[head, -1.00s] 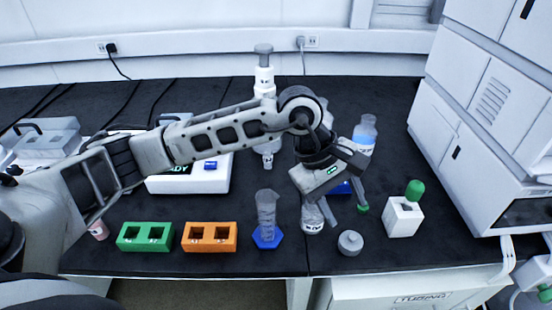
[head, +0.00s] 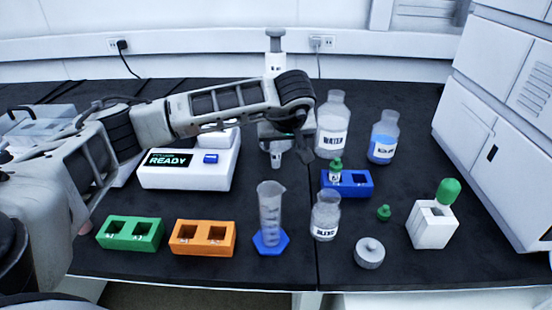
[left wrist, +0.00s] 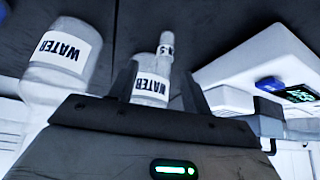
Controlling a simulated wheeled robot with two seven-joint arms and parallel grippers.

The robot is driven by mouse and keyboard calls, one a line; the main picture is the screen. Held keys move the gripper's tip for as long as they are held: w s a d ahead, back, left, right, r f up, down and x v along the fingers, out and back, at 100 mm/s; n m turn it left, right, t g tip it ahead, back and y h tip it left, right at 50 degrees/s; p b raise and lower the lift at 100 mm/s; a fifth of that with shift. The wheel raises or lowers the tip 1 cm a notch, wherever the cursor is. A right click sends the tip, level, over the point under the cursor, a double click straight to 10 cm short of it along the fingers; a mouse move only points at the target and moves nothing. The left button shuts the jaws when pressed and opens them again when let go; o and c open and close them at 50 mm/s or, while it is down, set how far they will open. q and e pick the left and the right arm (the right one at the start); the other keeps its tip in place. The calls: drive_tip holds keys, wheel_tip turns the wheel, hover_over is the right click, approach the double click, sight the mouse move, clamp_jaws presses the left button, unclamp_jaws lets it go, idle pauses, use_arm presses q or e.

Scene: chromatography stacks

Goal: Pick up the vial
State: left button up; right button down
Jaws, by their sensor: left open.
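The vial (head: 336,171) has a green cap and stands upright in the blue two-hole rack (head: 360,187), in its left hole. My left gripper (head: 285,140) is behind and to the left of the rack, apart from the vial; its fingers are mostly hidden in the head view. In the left wrist view its two fingers (left wrist: 160,92) are spread, with a WATER-labelled container seen between them. I cannot make out the vial in that view. My right gripper is not in view.
A large clear bottle (head: 332,125) and a blue-liquid bottle (head: 383,137) stand behind the rack. A small clear bottle (head: 325,215), a graduated cylinder (head: 269,210) and a loose green cap (head: 384,212) are in front. Green (head: 130,234) and orange (head: 202,238) racks are left.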

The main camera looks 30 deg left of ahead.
sight(276, 147)
use_arm(q)
drive_tip(key=shift+x, duration=0.95)
drive_tip(key=shift+a+x, duration=0.15)
drive_tip(key=shift+x, duration=1.2)
drive_tip(key=shift+a+x, duration=0.15)
drive_tip(key=shift+x, duration=1.25)
drive_tip(key=shift+s+r, duration=0.1)
drive_tip(key=shift+r, duration=0.05)
drive_tip(key=shift+c, duration=0.3)
drive_tip(key=c, duration=1)
